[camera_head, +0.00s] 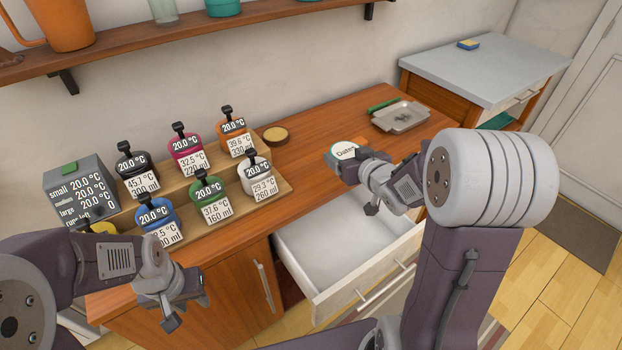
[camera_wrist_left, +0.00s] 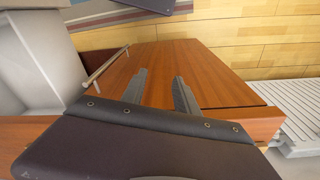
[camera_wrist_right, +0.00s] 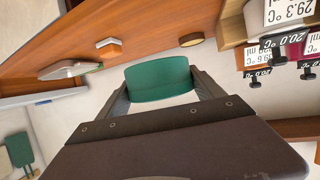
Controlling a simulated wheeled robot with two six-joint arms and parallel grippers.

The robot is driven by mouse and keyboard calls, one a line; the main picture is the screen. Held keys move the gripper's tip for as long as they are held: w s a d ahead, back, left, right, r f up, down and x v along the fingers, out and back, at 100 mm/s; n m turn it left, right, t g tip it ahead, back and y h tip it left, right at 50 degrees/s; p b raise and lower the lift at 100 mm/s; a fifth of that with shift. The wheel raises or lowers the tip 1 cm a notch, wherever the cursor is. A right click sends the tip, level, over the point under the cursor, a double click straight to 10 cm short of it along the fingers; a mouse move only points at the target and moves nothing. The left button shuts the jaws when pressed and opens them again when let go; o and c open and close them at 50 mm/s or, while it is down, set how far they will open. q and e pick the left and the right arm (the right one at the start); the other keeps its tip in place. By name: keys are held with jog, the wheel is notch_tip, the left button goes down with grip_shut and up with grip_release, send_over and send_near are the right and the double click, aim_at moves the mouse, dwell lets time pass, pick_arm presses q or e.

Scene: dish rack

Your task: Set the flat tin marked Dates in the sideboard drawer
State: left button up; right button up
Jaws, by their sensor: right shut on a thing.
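The flat tin marked Dates (camera_head: 344,151) has a white round label on top. Its green side shows in the right wrist view (camera_wrist_right: 158,82). My right gripper (camera_head: 350,167) is shut on it and holds it up near the counter's front edge, by the back of the open drawer. The sideboard drawer (camera_head: 335,243) is pulled out, with a white interior that looks empty where visible. Part of it is hidden by my right arm. My left gripper (camera_head: 182,300) is low at the left, in front of the cabinet door; its fingers are apart and empty in the left wrist view (camera_wrist_left: 162,88).
Several labelled canisters (camera_head: 207,195) stand on a stepped wooden rack on the counter's left. A round brown lid (camera_head: 275,134) and a grey tray (camera_head: 401,116) with a green-handled thing lie behind the tin. A small orange-and-white block (camera_wrist_right: 108,44) shows in the right wrist view.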

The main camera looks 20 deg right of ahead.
jog(key=shift+w+a, duration=0.1)
jog(key=shift+a, duration=0.05)
jog(key=b, duration=0.3)
send_over(312, 172)
notch_tip(312, 172, down, 7)
jog(key=shift+r, duration=0.15)
notch_tip(312, 172, down, 4)
jog(key=shift+r+b, duration=0.15)
jog(key=shift+b, duration=0.35)
jog(key=o, duration=1.5)
jog(key=shift+f, duration=0.2)
